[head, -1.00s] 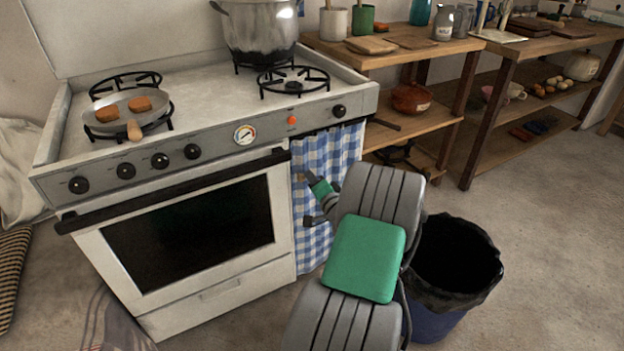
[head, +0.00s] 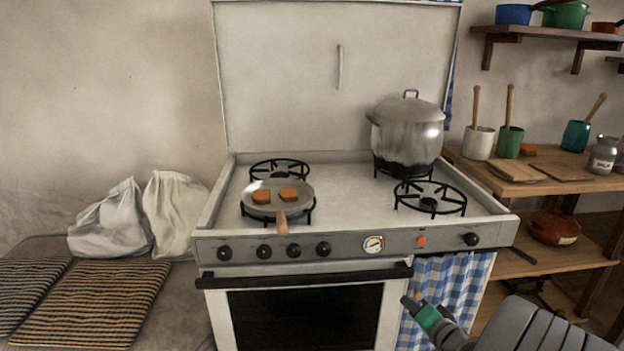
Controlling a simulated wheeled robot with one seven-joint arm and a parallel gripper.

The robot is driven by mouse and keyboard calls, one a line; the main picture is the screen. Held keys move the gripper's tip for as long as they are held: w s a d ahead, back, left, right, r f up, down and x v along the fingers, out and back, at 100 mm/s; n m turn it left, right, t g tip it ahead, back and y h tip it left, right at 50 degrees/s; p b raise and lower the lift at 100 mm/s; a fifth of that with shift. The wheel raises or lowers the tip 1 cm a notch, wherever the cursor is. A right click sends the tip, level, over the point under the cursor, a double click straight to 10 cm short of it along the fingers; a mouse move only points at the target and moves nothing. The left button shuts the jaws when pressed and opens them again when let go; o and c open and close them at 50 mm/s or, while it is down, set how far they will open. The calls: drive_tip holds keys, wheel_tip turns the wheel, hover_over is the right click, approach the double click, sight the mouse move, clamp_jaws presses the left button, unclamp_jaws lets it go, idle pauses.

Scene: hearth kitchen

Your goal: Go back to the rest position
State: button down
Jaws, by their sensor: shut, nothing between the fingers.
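My arm reaches in at the lower right in the head view. My gripper (head: 408,303), with a green band behind its dark tip, is shut and empty. It is in front of the stove's right side, by the blue checked curtain (head: 462,285), and appears clear of the stove top. My gripper is small in the picture, and whether it touches the curtain cannot be told.
The stove (head: 330,210) bears a frying pan (head: 310,203) with two brown pieces and a lidded pot (head: 408,130). A wooden shelf unit (head: 490,180) stands right of it. A bench with striped cushions (head: 90,300) and white sacks (head: 172,212) is at left.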

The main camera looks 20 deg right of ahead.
drive_tip(key=w+a+r+n+g+y+p, duration=0.1)
drive_tip(key=a+r+n+g+y+p, duration=0.2)
drive_tip(key=a+r+p, duration=0.55)
drive_tip(key=a+r+n+g+y+p, duration=0.1)
drive_tip(key=a+r+n+g+p, duration=0.4)
drive_tip(key=a, duration=0.7)
drive_tip(key=s+a+r+n+g+h+p, duration=0.1)
drive_tip(key=s+a+r+n+p, duration=0.1)
drive_tip(key=s+a+r+p, duration=0.2)
drive_tip(key=s+a+r+n+g+h+p, duration=0.1)
drive_tip(key=s+a+r+p, duration=0.3)
drive_tip(key=r, duration=0.7)
drive_tip(key=s+a+n+g, duration=0.1)
drive_tip(key=s+a, duration=0.1)
drive_tip(key=s, duration=0.2)
drive_tip(key=shift+s+r+h, duration=0.15)
drive_tip(key=shift+s+h, duration=0.05)
drive_tip(key=shift+h, duration=0.1)
